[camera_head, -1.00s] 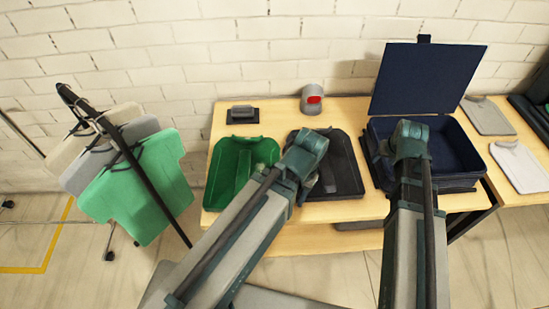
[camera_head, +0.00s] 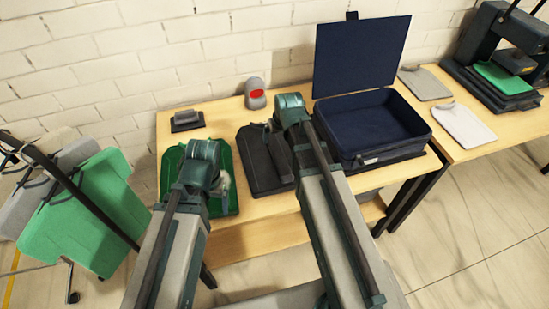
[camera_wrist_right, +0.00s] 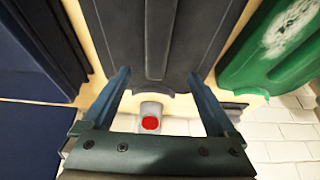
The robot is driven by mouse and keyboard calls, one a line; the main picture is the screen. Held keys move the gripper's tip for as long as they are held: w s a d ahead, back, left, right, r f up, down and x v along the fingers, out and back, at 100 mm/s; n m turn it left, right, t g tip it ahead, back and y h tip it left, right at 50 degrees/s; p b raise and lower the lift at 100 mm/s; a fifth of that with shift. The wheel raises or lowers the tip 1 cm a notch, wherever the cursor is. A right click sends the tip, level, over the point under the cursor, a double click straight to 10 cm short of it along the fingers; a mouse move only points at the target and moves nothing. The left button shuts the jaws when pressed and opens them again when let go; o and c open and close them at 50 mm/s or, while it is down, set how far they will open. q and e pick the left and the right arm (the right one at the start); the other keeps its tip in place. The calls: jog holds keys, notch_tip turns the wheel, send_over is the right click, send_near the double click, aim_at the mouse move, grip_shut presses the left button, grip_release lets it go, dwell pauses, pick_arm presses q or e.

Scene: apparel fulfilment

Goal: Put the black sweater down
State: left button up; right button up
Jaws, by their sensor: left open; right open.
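A flat black piece (camera_head: 258,168), which looks like the black sweater, lies on the wooden table between a green piece and the open navy case. A raised strip runs down its middle in the right wrist view (camera_wrist_right: 155,35). My right gripper (camera_wrist_right: 158,78) is open and empty, with its fingers spread over the black piece's edge; I cannot tell whether they touch it. In the head view my right gripper (camera_head: 272,130) is above the black piece, partly hidden by its wrist. My left gripper (camera_head: 218,182) is over the green piece, its fingers mostly hidden.
The green piece (camera_head: 226,203) lies left of the black one. The navy case (camera_head: 400,152), lid up, stands to the right. A grey block (camera_head: 186,120) and a grey device (camera_head: 256,93) with a red spot stand behind. Folded grey and white shirts (camera_head: 463,126) and a press (camera_head: 505,65) are farther right.

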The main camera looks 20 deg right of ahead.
jog(key=b, duration=0.3)
send_over(276, 147)
jog(key=s, duration=0.3)
jog(key=f, duration=0.4)
jog(key=shift+w+a+f, duration=0.2)
jog(key=shift+w+f, duration=0.05)
jog(key=shift+f, duration=0.05)
jog(key=shift+f+b, duration=0.1)
jog(key=shift+b, duration=0.25)
jog(key=b+x, duration=0.4)
jog(key=x, duration=0.1)
jog(key=shift+w+d+b, duration=0.1)
jog(key=shift+d+b, duration=0.15)
jog(key=shift+b, duration=0.1)
grip_shut()
